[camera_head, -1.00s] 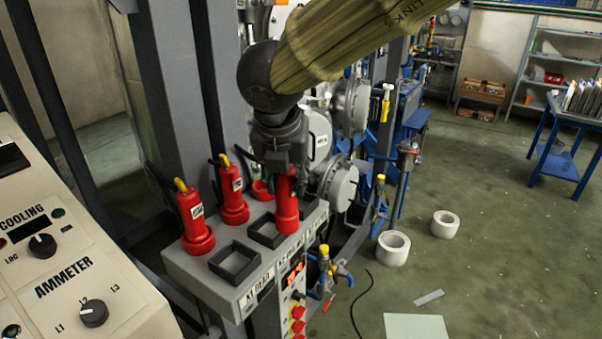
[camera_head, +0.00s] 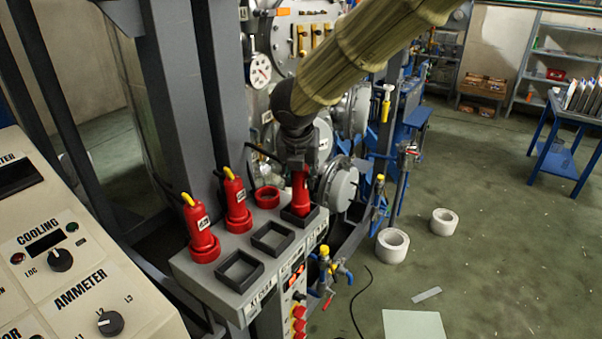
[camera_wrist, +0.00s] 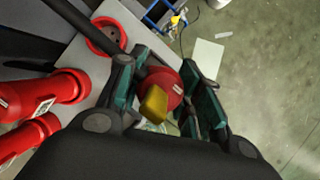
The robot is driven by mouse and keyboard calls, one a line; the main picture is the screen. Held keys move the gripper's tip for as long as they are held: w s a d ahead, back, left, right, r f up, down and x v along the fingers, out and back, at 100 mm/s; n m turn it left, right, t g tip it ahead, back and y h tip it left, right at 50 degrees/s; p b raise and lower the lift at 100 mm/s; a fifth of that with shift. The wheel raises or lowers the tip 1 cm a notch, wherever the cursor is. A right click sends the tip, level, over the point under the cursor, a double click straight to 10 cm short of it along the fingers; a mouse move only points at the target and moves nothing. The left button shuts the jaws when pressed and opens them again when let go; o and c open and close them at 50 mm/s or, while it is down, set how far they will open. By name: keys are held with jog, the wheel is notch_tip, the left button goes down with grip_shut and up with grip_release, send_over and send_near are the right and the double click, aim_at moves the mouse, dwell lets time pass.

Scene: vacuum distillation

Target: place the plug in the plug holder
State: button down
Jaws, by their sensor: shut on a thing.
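My gripper (camera_head: 301,168) is shut on a red plug (camera_head: 300,193), which hangs upright below it. In the wrist view the plug (camera_wrist: 171,84) sits between the two fingers (camera_wrist: 160,88), with its yellow top toward the camera. The plug's lower end is at the black square plug holder (camera_head: 301,221) at the far right end of the grey box, within its outline. I cannot tell whether it rests on the holder floor. Two other square holders, the middle one (camera_head: 272,252) and the left one (camera_head: 238,285), are empty.
Two more red plugs (camera_head: 201,232) (camera_head: 237,205) stand in the back row of the grey box (camera_head: 200,284). An empty red socket (camera_head: 267,197) is just left of my gripper. A control panel (camera_head: 70,270) is at left; pipes and valves (camera_head: 328,270) are close on the right.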

jog(key=shift+w+a+f, duration=0.1)
jog(key=shift+f, duration=0.45)
jog(key=shift+f, duration=0.15)
jog(key=c, duration=1)
grip_release()
jog(key=shift+o, duration=0.2)
jog(key=b+v, duration=0.2)
jog(key=v, duration=1)
